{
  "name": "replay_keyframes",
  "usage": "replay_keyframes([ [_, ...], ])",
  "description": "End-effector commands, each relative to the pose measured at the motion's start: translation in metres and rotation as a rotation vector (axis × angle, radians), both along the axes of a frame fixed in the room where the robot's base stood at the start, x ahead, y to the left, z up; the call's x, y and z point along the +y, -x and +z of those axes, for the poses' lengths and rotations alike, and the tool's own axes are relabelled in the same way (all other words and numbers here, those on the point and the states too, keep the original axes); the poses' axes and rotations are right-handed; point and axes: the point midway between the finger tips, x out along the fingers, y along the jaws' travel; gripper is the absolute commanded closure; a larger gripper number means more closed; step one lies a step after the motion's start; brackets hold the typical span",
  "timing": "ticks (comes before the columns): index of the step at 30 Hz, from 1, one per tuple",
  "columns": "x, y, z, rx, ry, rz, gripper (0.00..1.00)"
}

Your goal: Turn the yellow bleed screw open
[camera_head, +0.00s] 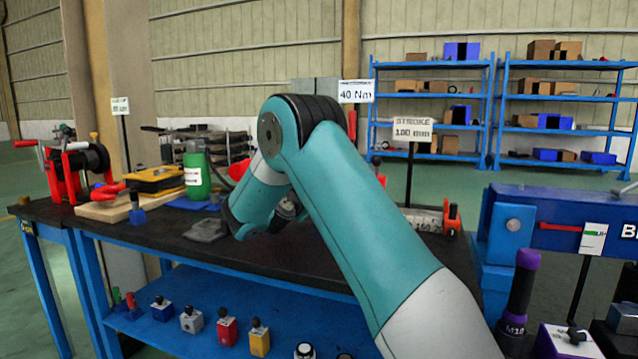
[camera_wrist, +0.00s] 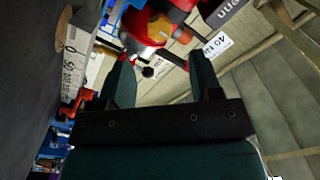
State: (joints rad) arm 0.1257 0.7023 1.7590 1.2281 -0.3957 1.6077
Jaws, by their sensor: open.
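My gripper (camera_wrist: 160,62) is open in the wrist view, its two dark fingers wide apart with nothing held between them. Beyond the fingertips is a red body (camera_wrist: 150,22) with a bright metal part. A small orange-yellow patch (camera_wrist: 184,36) shows on it near the right finger; I cannot tell whether this is the bleed screw. A small black knob (camera_wrist: 148,72) shows between the fingers, farther off. In the head view my teal arm covers the gripper and the spot it faces on the dark workbench (camera_head: 300,257). No yellow bleed screw can be made out clearly there.
A green bottle (camera_head: 197,175), a yellow case (camera_head: 155,180) and a red winch (camera_head: 75,170) stand on the bench's left. A "40 Nm" sign (camera_head: 356,92) and a "STROKE 100 mm" sign (camera_head: 413,130) rise behind. A blue beam (camera_head: 560,225) stands at the right.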

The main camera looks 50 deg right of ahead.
Motion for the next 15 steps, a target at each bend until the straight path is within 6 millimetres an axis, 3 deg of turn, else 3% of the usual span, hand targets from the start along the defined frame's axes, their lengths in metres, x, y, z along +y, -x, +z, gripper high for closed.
replay_keyframes([
  [7,-0.051,-0.020,0.001,-0.001,0.000,-0.004,0.42],
  [15,-0.079,-0.032,0.000,0.000,-0.001,-0.001,0.42],
])
